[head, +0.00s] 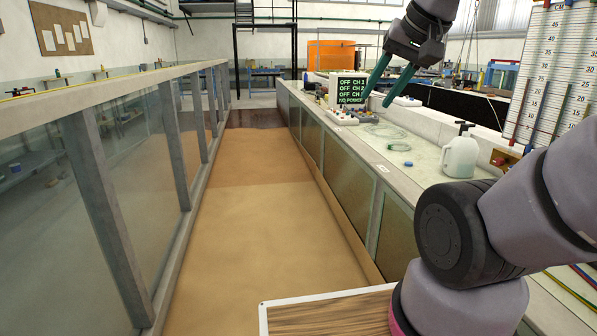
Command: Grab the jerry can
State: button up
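A white jerry can (460,156) with a dark cap or nozzle stands upright on the pale counter at the right. My gripper (376,101) is high in the picture, up and to the left of the can. Its two green fingers point down and to the left, spread apart, with nothing between them. It is clear of the can. My arm's lower links cover part of the counter to the right of and below the can.
The counter (409,184) also holds a blue cap (408,163), a coil of clear tubing (386,131) and a display box (348,90) with green text. A measuring board (548,68) stands behind the can. A glass-walled sand channel (268,215) runs along the left.

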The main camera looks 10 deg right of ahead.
aim_at(461, 152)
jog(key=i+j+z, duration=0.1)
jog(key=i+z, duration=0.25)
jog(key=i, duration=0.2)
jog(key=i+j+z, duration=0.35)
jog(key=i, duration=0.2)
jog(key=i+j+z, duration=0.35)
jog(key=i, duration=0.2)
jog(key=i+j+z, duration=0.7)
jog(key=j, duration=0.2)
jog(key=i+j+z, duration=0.25)
jog(key=j, duration=0.15)
jog(key=j+z, duration=0.25)
jog(key=j, duration=0.15)
jog(key=i+j, duration=0.2)
jog(key=j, duration=0.15)
